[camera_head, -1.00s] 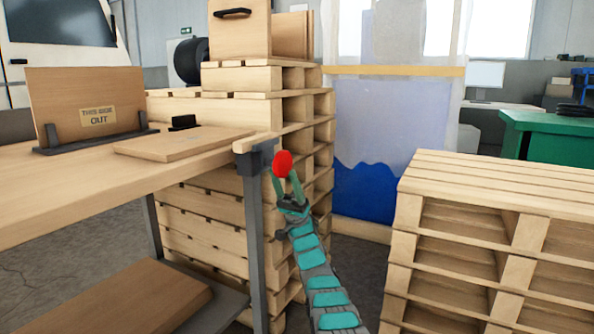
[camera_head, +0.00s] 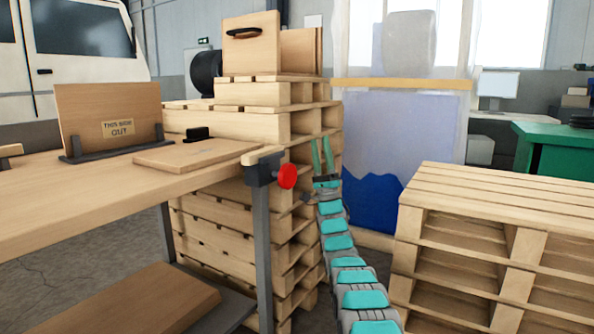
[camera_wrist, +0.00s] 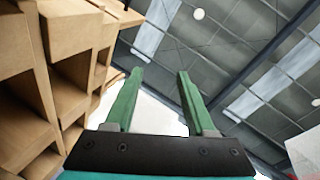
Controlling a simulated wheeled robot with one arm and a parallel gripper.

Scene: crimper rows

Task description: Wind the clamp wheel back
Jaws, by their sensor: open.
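The red clamp wheel (camera_head: 287,176) sits on the side of the dark clamp (camera_head: 262,169) at the workbench corner in the head view. My gripper (camera_head: 322,157) is to the right of the wheel and apart from it, with its green fingers pointing up. The fingers are open and empty; the wrist view also shows the open gripper (camera_wrist: 160,85) with nothing between the fingers. The clamp holds at the edge of the wooden workbench (camera_head: 90,215). The wheel is not in the wrist view.
Stacked pallets (camera_head: 235,215) stand behind the bench and close to my gripper; they fill the left of the wrist view. Another pallet stack (camera_head: 500,195) stands at right. A loose board (camera_head: 195,153) and an upright signed board (camera_head: 110,112) are on the bench.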

